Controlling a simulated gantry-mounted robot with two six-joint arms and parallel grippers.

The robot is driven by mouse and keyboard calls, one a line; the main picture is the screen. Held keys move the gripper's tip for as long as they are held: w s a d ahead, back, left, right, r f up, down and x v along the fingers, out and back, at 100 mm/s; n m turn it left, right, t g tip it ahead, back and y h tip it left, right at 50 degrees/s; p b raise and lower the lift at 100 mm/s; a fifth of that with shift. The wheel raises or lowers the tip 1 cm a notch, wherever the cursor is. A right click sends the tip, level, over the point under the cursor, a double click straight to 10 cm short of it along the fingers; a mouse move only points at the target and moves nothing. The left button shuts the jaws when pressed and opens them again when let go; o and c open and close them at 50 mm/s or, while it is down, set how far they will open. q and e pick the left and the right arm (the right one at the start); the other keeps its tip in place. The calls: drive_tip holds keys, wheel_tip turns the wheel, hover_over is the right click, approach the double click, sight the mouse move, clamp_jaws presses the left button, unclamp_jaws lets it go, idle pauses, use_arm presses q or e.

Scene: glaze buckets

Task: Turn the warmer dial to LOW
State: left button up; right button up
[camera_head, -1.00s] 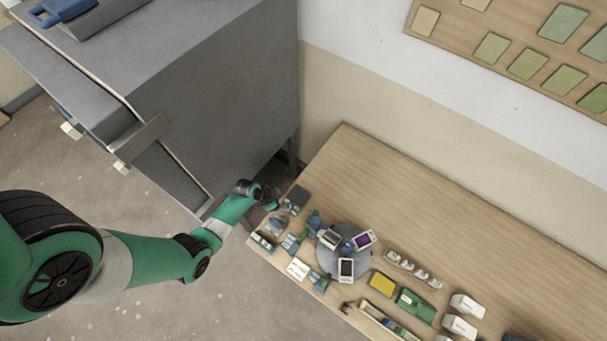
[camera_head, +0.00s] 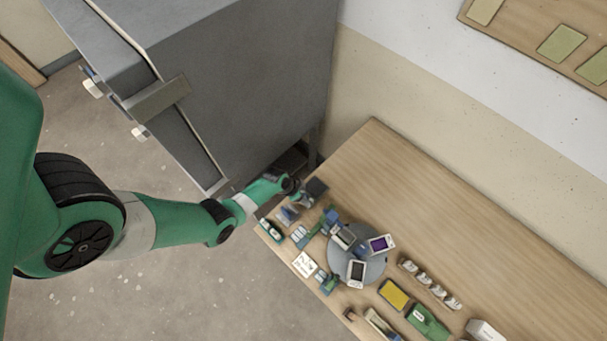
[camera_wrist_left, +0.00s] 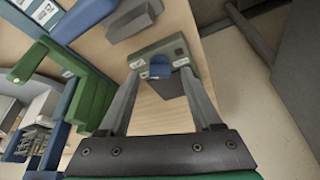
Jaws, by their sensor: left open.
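In the left wrist view, a small grey-green unit with a blue round dial (camera_wrist_left: 161,68) sits on the wooden table. I take this unit (camera_wrist_left: 146,53) to be the warmer; its setting marks are too small to read. My left gripper (camera_wrist_left: 160,78) is open, its two fingers on either side of the dial; I cannot tell whether they touch it. In the head view, my left gripper (camera_head: 299,197) is small at the table's near left corner, and the dial cannot be made out there. My right gripper is not in view.
A round grey stand (camera_head: 371,266) with handheld devices is right of the gripper. A yellow-topped box (camera_head: 394,294) and a green case (camera_head: 428,321) lie farther right. A large grey cabinet (camera_head: 250,90) stands left of the table (camera_head: 440,220), whose back part is clear.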

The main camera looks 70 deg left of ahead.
use_arm(q)
drive_tip(key=shift+w+f, duration=0.1)
drive_tip(key=shift+f, duration=0.2)
drive_tip(key=shift+c, duration=0.2)
clamp_jaws()
drive_tip(key=shift+r+n, duration=0.1)
drive_tip(key=shift+n, duration=0.2)
drive_tip(key=shift+d+n+y, duration=0.1)
drive_tip(key=shift+n+y, duration=0.3)
drive_tip(key=shift+n, duration=0.5)
drive_tip(key=n+y, duration=0.1)
drive_tip(key=n, duration=0.1)
drive_tip(key=shift+w+n+g, duration=0.1)
drive_tip(key=shift+n+g, duration=0.2)
drive_tip(key=n, duration=0.2)
drive_tip(key=n+g+y+b, duration=0.1)
drive_tip(key=n, duration=0.1)
drive_tip(key=shift+d+n+y, duration=0.1)
drive_tip(key=shift+n+y, duration=0.2)
drive_tip(key=shift+n, duration=0.1)
